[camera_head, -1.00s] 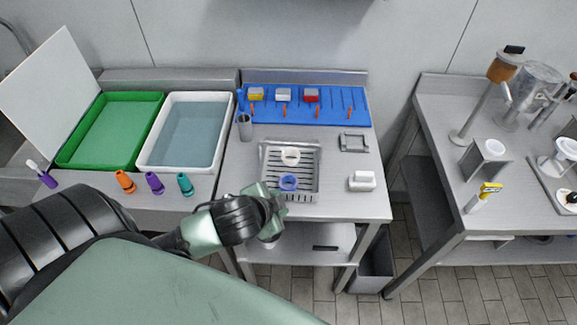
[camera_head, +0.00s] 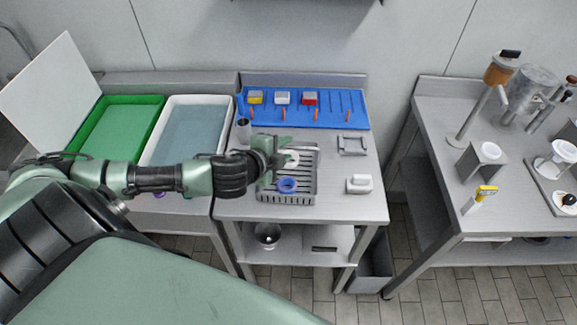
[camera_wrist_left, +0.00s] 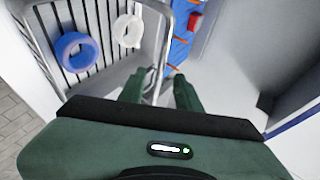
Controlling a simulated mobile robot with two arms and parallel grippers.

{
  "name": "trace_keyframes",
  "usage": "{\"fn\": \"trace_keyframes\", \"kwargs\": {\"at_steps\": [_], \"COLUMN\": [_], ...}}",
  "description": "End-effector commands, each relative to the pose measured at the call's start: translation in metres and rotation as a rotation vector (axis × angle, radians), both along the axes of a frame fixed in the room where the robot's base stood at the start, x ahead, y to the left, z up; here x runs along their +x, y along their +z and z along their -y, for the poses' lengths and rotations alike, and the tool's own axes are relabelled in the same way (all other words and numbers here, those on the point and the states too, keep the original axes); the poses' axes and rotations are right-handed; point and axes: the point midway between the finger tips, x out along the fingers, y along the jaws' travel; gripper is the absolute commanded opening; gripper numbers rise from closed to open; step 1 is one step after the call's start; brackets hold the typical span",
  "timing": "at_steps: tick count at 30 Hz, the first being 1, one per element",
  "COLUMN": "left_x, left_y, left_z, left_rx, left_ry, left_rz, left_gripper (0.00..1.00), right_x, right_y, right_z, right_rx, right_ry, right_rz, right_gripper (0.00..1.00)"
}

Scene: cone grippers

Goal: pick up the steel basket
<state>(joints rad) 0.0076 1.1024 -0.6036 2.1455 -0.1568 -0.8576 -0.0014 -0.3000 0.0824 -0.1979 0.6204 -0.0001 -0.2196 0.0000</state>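The steel basket (camera_head: 301,198) is a grey slatted tray on the middle table. A blue ring (camera_head: 287,185) and a white ring (camera_head: 291,157) lie in it. My left gripper (camera_head: 279,159) is at the basket's left side and hides part of that edge. In the left wrist view, the basket's rim (camera_wrist_left: 34,42) and both rings show. There the two green fingers (camera_wrist_left: 162,88) are apart, with a rim bar running down between them. I cannot tell whether they touch it. My right gripper is not in view.
A blue mat (camera_head: 345,111) with small blocks and orange-handled tools lies behind the basket. A grey cup (camera_head: 243,131) stands close behind my left gripper. A white block (camera_head: 359,184) and a grey frame (camera_head: 352,145) are on the right. A metal pot (camera_head: 267,235) sits on the lower shelf.

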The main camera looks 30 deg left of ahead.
Motion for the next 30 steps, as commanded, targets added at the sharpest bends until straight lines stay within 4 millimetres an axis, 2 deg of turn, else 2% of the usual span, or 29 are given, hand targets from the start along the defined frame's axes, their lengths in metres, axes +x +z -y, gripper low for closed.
{"fn": "trace_keyframes", "kwargs": {"at_steps": [1,6,15,18,19,30], "left_x": [0.007,0.023,0.026,0.026,0.026,0.026], "left_y": [-0.001,-0.013,-0.017,-0.017,-0.017,-0.017], "left_z": [-0.001,-0.002,-0.002,-0.002,-0.002,-0.002], "left_rx": [-0.001,-0.002,0.000,0.000,0.000,-0.001], "left_ry": [0.003,0.003,0.001,0.001,0.001,0.001], "left_rz": [0.001,0.001,0.000,0.000,0.000,-0.001], "left_gripper": [0.34,0.34,0.34,0.06,0.00,0.00], "right_x": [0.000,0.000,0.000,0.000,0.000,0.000], "right_y": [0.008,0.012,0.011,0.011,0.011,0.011], "right_z": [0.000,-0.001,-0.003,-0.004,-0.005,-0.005], "right_rx": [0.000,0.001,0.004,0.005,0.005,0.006], "right_ry": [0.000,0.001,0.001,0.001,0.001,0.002], "right_rz": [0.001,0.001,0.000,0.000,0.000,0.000], "right_gripper": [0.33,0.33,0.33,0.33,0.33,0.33]}}
